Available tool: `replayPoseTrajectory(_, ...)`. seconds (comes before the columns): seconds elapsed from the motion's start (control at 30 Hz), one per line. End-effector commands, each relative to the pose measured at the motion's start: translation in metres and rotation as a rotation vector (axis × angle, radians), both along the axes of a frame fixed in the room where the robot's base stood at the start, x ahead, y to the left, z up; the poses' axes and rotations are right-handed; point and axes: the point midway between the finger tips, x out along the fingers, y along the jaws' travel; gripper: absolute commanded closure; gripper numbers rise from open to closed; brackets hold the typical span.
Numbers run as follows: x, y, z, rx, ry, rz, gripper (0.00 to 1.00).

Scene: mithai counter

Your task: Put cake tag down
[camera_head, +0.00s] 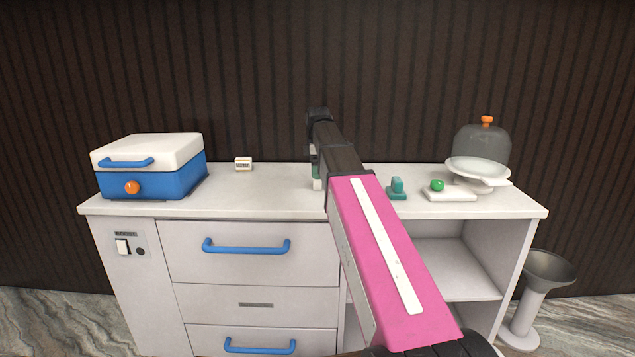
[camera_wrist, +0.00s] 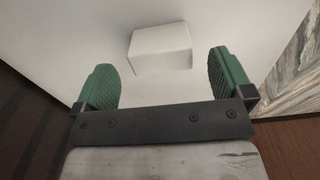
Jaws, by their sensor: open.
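A small white block (camera_wrist: 160,50), plain on the sides I see, rests on the white counter top in the wrist view, just beyond my fingertips. My gripper (camera_wrist: 166,82) is open, its two green pads apart with the block between and ahead of them, touching neither. In the head view my pink arm hides most of my gripper; a bit of green pad and a small white piece (camera_head: 317,184) show beside the arm. A small white tag with printed lettering (camera_head: 243,164) stands further left on the counter (camera_head: 270,188). I cannot tell which is the cake tag.
A blue box with a white lid (camera_head: 150,165) stands at the left end. A teal piece (camera_head: 397,188), a white base with a green ball (camera_head: 438,187), and a white stand with plate and grey dome (camera_head: 482,146) are at right. The counter between box and arm is mostly clear.

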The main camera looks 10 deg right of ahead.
Motion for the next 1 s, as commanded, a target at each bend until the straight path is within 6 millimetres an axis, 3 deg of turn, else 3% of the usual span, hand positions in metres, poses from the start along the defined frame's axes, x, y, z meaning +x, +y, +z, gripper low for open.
replayPoseTrajectory(0.33, -0.001, 0.001, -0.042, 0.000, 0.002, 0.000, 0.02)
replayPoseTrajectory(0.63, 0.000, 0.001, -0.048, 0.000, 0.000, -0.001, 0.02)
replayPoseTrajectory(0.8, 0.000, 0.001, -0.048, 0.000, 0.000, -0.001, 0.55)
replayPoseTrajectory(1.0, 0.000, 0.001, -0.048, 0.000, 0.001, -0.001, 0.59)
